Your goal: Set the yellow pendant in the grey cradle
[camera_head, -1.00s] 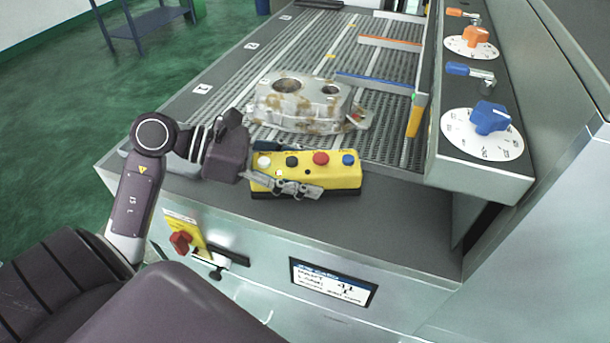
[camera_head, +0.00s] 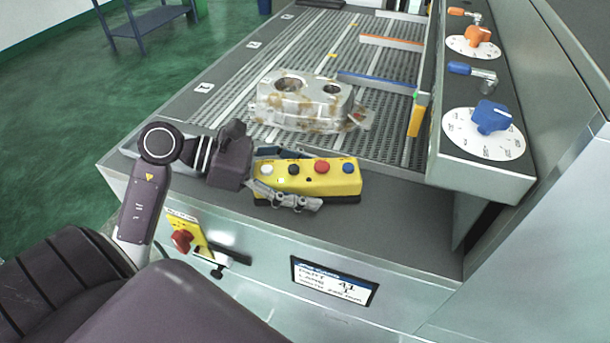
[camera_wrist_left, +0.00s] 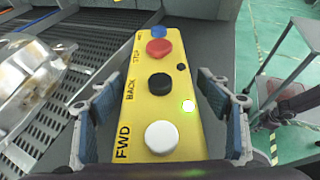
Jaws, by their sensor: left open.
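The yellow pendant (camera_head: 306,178) lies on the grey ledge at the front of the conveyor, its white, black, red and blue buttons facing up. It also shows in the left wrist view (camera_wrist_left: 163,100), with a green light lit beside the white button. My left gripper (camera_head: 277,178) is open around the pendant's white-button end, one finger on the far side and one on the near side. In the left wrist view its blue-padded fingers (camera_wrist_left: 167,118) flank the pendant, and I cannot tell whether they touch it. I cannot clearly identify the grey cradle. My right gripper is out of view.
A metal casting (camera_head: 305,103) sits on the slatted conveyor just behind the pendant. A dial panel (camera_head: 485,135) rises at the right. A red switch (camera_head: 182,240) and a display (camera_head: 333,281) are on the front face. The ledge right of the pendant is clear.

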